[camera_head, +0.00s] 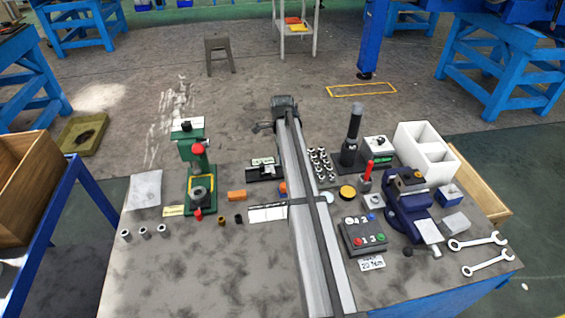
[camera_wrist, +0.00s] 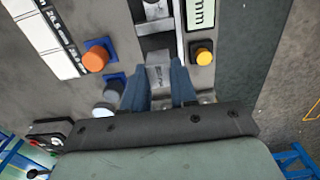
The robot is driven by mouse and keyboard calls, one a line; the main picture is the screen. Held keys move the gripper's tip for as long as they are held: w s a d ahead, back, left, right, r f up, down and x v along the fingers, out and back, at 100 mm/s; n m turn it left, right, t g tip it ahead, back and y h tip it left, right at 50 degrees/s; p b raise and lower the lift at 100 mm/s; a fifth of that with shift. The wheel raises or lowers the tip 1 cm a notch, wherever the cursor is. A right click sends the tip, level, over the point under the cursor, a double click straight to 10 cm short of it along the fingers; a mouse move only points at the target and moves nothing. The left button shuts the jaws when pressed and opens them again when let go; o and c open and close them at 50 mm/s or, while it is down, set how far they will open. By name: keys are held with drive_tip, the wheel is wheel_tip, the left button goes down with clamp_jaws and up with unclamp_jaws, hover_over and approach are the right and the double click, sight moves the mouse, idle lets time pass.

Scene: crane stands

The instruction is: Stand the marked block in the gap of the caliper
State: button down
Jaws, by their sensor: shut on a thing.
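The caliper (camera_head: 265,173), a dark low fixture with pale metal parts, lies on the bench just left of my arm in the head view. It also shows at the top middle of the wrist view (camera_wrist: 156,27). My gripper (camera_wrist: 160,82) has its two blue-grey fingers shut on the marked block (camera_wrist: 160,74), a small grey metal piece with faint dark marks. The block is at the caliper's near end in the wrist view; I cannot tell whether it touches it or stands in the gap. My arm hides fingers and block in the head view.
An orange knob on a blue base (camera_wrist: 95,56) and a yellow button (camera_wrist: 203,55) flank the block. A white panel (camera_head: 267,213) lies in front of the caliper. The green press (camera_head: 196,165) stands left, sockets (camera_head: 321,165) and a blue vise (camera_head: 407,212) right. Bare bench is front left.

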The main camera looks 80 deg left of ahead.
drive_tip(key=shift+f, duration=1.8)
drive_tip(key=shift+f, duration=0.15)
drive_tip(key=c, duration=0.9)
unclamp_jaws()
wheel_tip(320, 180, up, 12)
drive_tip(key=shift+r, duration=0.2)
